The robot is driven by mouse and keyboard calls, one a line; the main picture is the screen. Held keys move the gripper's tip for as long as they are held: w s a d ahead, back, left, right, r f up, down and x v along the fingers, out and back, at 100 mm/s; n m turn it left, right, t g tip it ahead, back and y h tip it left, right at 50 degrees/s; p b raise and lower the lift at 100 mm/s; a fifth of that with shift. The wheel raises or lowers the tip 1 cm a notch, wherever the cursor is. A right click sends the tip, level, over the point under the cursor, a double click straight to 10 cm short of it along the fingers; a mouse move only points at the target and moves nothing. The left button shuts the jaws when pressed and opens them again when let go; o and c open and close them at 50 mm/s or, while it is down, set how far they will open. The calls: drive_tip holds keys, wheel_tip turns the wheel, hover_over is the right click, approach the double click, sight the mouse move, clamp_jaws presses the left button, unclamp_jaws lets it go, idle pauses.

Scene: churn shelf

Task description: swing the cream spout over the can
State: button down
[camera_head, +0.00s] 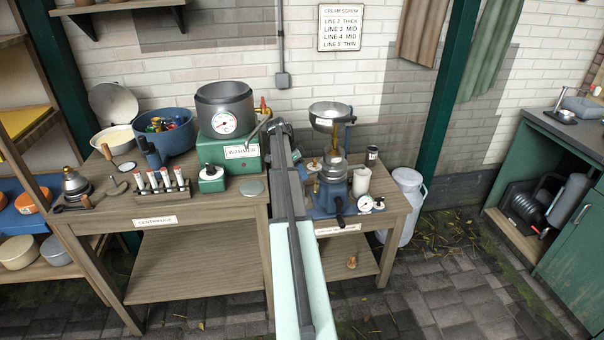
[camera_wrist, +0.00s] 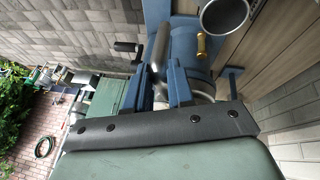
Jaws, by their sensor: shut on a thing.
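The cream separator (camera_head: 333,165) stands on the right-hand bench, with a blue base, stacked metal bowls and brass fittings. In the wrist view, my gripper (camera_wrist: 163,72) has its two blue fingers shut around a silver tube that looks like the cream spout (camera_wrist: 160,45). The tube sits beside the blue separator body (camera_wrist: 195,60). An open round metal can (camera_wrist: 224,14) is to the right of the spout, apart from it. In the head view my arm hides the fingertips and the spout. A large pale milk can (camera_head: 405,200) stands on the floor right of the bench.
A crank handle (camera_wrist: 125,47) and a small brass knob (camera_wrist: 201,45) are close to my fingers. A green warmer (camera_head: 232,150) carries a grey pot left of my arm.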

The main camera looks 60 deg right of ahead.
drive_tip(key=c, duration=1)
unclamp_jaws()
drive_tip(key=shift+r, duration=0.15)
wheel_tip(320, 180, up, 10)
